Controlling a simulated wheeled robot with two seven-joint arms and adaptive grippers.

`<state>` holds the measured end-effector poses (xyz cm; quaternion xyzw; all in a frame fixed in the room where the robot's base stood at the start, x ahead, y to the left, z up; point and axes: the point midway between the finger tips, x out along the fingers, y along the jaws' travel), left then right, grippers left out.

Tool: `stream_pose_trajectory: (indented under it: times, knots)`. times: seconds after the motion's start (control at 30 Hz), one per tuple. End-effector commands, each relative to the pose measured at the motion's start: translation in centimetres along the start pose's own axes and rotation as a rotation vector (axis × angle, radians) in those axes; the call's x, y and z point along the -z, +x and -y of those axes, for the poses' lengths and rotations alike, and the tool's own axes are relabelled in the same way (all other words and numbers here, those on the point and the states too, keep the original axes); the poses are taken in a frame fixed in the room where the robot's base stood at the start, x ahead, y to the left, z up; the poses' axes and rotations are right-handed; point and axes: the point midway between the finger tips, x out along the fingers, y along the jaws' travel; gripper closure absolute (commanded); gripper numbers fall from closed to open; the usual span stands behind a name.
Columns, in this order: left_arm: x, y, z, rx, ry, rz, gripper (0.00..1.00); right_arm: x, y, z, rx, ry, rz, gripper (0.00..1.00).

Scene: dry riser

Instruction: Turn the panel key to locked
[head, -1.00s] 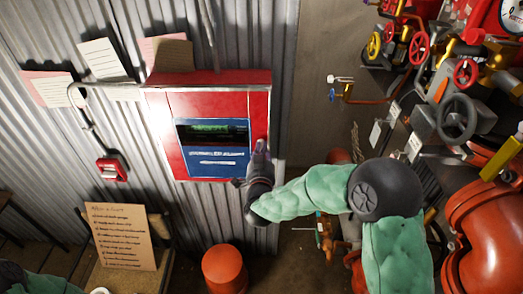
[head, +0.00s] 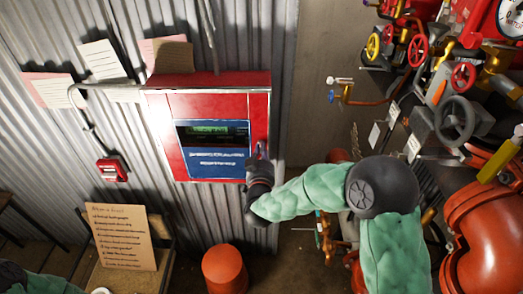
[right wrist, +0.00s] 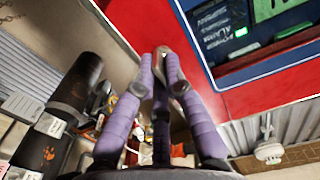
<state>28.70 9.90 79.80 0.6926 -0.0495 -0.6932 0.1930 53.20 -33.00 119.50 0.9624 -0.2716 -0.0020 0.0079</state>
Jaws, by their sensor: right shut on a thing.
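The red alarm panel (head: 173,141) hangs on the corrugated wall in the head view, with a blue front and a lit green display (head: 208,130). My right gripper (head: 261,150) is at the panel's right-hand red strip. In the right wrist view its purple fingers (right wrist: 168,60) come together against the red face, beside the blue part (right wrist: 262,62). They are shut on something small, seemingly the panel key. The key is hidden by the fingertips, so its angle cannot be read. My left gripper is out of view.
A red call point (head: 112,169) and paper notes (head: 102,60) are on the wall. A letter board (head: 124,238) stands below left, and an orange-red cylinder (head: 224,268) stands below the panel. Red pipes and valve wheels (head: 457,118) crowd the right side.

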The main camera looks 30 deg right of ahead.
Motion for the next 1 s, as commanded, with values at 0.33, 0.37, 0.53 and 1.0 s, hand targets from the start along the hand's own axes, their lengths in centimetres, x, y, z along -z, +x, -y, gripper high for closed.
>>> stream_pose_trajectory:
  times: [0.33,0.37,0.53,1.0]
  knots:
    - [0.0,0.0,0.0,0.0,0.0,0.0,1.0,-0.2,0.0,0.0,0.001,-0.001,0.004,0.64]
    - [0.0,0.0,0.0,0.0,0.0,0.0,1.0,-0.2,0.0,0.0,0.001,-0.001,0.003,0.64]
    - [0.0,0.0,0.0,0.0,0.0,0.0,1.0,-0.1,0.0,0.0,0.0,0.0,0.002,0.64]
    - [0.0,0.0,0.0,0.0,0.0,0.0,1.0,0.0,-4.4,0.1,0.005,0.001,0.002,0.64]
